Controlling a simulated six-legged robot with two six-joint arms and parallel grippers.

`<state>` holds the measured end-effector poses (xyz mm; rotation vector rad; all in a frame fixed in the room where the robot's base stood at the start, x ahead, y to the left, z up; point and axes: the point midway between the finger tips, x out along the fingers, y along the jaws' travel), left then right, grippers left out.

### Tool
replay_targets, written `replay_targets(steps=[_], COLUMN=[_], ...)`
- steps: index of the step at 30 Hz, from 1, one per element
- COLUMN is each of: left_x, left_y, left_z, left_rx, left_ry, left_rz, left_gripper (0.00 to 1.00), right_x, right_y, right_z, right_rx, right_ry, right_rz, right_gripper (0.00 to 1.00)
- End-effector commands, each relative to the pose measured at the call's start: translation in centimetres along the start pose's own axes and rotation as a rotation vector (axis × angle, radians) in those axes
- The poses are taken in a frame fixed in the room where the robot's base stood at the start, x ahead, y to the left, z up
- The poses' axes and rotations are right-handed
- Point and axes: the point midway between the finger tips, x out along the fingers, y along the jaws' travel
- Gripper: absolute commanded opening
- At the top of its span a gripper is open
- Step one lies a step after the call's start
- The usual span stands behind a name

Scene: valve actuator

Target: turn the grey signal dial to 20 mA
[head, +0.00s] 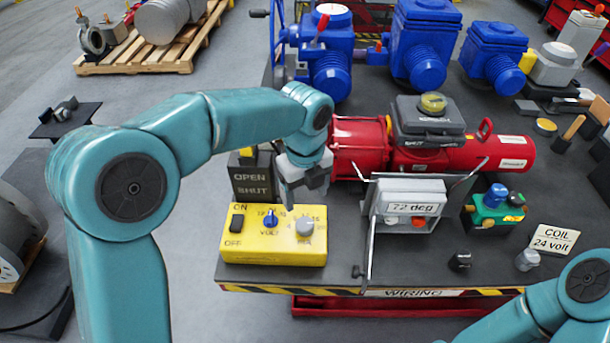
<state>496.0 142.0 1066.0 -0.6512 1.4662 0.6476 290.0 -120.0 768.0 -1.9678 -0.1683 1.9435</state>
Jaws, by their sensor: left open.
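The grey signal dial (305,228) sits on the right part of a yellow control box (285,256) at the front edge of the bench. Small numbers are printed around it, too small to read surely, and its pointer setting cannot be told. A blue dial (270,219) marked VOLT and a black ON/OFF switch (237,223) are left of it on the same box. My left gripper (303,203) is open, pointing down just above and behind the dial, seemingly apart from it. My right gripper is out of view; only part of my right arm shows at lower right.
A red actuator (455,157) lies behind the box. A grey display reading 72 deg (410,205) stands close right on a metal bracket. An OPEN/SHUT indicator (253,182) stands behind left. A green-and-yellow device (495,208) and COIL 24 volt sign (553,239) are farther right.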

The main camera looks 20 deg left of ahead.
Motion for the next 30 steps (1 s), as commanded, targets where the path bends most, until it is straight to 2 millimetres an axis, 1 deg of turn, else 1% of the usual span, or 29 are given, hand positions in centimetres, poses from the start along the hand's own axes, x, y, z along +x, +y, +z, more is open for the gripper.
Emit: replay_targets(steps=[1,3,6,9,14,30], left_x=[-1.2,-2.7,-4.2,-5.2,-5.6,-5.6], left_y=[-0.1,-0.1,-0.1,-0.1,0.0,0.0], left_z=[0.0,0.0,0.0,0.0,0.0,0.0], left_rx=[0.0,-0.001,-0.001,0.001,0.001,0.0], left_ry=[-0.002,-0.002,-0.002,-0.001,0.0,0.0], left_rz=[-0.005,-0.005,-0.004,-0.003,0.0,0.0], left_gripper=[0.72,0.72,0.72,0.72,0.72,0.72], right_x=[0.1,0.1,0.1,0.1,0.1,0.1], right_y=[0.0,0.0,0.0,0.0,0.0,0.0], right_z=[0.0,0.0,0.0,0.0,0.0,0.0], right_rx=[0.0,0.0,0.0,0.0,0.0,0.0], right_ry=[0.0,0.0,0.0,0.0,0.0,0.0], right_rz=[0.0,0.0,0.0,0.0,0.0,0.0], right_gripper=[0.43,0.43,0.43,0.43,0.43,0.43])
